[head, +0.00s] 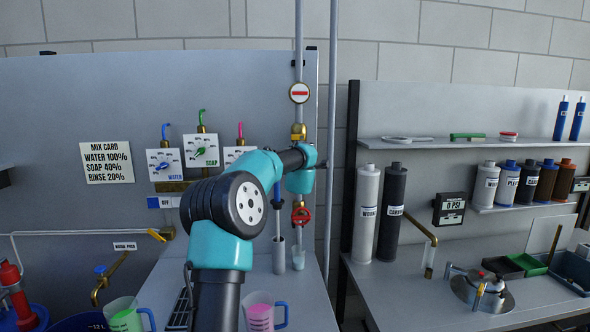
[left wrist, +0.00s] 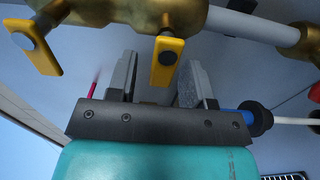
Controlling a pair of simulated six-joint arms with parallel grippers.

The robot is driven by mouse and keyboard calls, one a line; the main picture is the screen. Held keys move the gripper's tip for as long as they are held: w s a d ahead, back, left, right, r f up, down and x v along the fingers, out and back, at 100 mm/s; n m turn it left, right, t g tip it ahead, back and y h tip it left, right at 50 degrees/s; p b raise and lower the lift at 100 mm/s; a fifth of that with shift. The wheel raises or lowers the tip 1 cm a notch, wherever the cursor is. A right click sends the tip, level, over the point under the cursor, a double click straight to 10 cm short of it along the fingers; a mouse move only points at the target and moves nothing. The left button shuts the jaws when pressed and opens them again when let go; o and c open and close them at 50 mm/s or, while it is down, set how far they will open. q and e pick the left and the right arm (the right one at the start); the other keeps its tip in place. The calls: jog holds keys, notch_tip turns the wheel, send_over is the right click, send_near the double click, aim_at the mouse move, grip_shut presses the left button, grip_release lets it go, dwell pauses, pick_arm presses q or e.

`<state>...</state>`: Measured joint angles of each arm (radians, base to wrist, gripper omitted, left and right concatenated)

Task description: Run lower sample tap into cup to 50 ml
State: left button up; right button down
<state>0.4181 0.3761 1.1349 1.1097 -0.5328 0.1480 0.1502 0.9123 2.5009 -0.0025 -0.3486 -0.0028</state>
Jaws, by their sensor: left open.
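Two yellow tap handles show on brass fittings in the left wrist view, one at far left (left wrist: 38,48) and one in the middle (left wrist: 165,62). My left gripper (left wrist: 157,80) is open, with one finger on each side of the middle handle. I cannot tell whether the fingers touch it. In the head view my left arm hides the taps and most of this gripper. A small pale translucent cup (head: 298,259) stands on the bench below the red valve (head: 301,216). Its fill level is too small to read. My right gripper is not in view.
A grey holder (head: 279,256) with a blue-handled rod stands just left of the cup. Jugs of green (head: 125,318) and pink liquid (head: 260,313) stand at the front. A vertical pipe (head: 298,60) runs down the panel. Bench right of the cup is clear.

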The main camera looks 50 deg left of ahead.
pick_arm(q)
jog(key=v, duration=1.7)
jog(key=shift+d, duration=0.1)
